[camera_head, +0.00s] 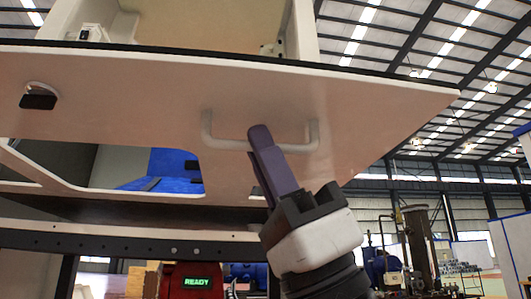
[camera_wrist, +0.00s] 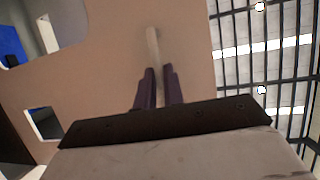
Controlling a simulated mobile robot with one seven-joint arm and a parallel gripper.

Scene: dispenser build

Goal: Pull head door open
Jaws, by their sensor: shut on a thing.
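The head door (camera_head: 370,105) is a broad cream panel with a dark edge strip, seen from below. It is tilted up and out at the top of the machine. It also fills much of the wrist view (camera_wrist: 110,55). Its white U-shaped handle (camera_head: 210,132) sits on the underside, towards the right. In the wrist view the handle (camera_wrist: 153,45) runs down between the fingers. My gripper (camera_head: 258,135), with purple fingers, is shut on the handle; it also shows in the wrist view (camera_wrist: 158,75). The part of the handle between the fingertips is partly hidden.
Left of the handle is a small dark latch (camera_head: 38,100) on the panel. Below the door is an opening with a blue part (camera_head: 165,170) inside. A red unit with a green READY display (camera_head: 197,282) stands lower down. Open hall space lies to the right, with machinery (camera_head: 415,240) farther back.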

